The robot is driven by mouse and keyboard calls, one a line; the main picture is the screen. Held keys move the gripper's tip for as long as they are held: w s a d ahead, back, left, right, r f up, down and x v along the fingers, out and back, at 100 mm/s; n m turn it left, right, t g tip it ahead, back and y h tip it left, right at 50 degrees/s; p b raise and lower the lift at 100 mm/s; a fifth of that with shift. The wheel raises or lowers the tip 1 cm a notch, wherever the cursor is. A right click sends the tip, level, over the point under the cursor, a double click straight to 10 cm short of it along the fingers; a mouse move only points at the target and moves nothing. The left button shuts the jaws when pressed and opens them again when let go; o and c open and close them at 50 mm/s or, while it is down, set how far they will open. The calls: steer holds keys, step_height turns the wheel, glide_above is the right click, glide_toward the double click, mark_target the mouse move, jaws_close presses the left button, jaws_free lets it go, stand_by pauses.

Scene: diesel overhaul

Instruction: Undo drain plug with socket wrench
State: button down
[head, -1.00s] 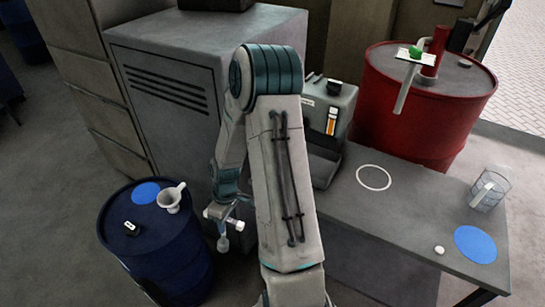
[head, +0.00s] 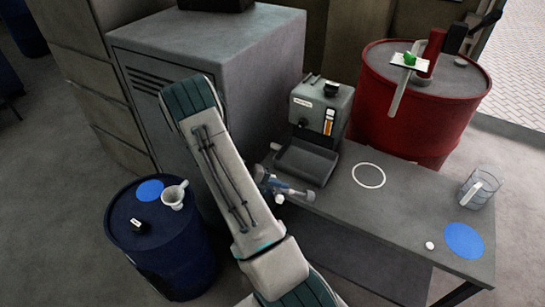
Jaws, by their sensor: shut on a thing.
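My gripper (head: 270,186) is at the table's left edge, just in front of the small grey machine (head: 322,115) and its tray. It is shut on the socket wrench (head: 297,192), a small grey tool that lies roughly level and points right, with its rounded end (head: 310,196) over the table edge. Whether the wrench touches anything is too small to tell. My arm hides part of the gripper's left side. I cannot make out a drain plug; the machine's lower front is behind the tray (head: 305,160).
A blue drum (head: 165,255) at left carries a white cup (head: 174,195), a blue disc and a small black item. The grey table (head: 385,215) holds a white ring, a clear jug (head: 480,188), a white knob and a blue disc. A red drum (head: 425,110) stands behind.

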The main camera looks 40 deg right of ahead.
steer(key=w+d+r+m+t+h+b, duration=0.2)
steer(key=w+d+m+t+b, duration=0.3)
steer(key=m+b, duration=0.6)
steer(key=w+d+r+m+t+h+b, duration=0.3)
steer(key=w+d+m+t+b, duration=0.2)
steer(key=b, duration=1.9)
steer(key=m+t, duration=0.3)
steer(key=m, duration=0.3)
steer(key=shift+t+h, duration=0.4)
steer(key=shift+r, duration=0.1)
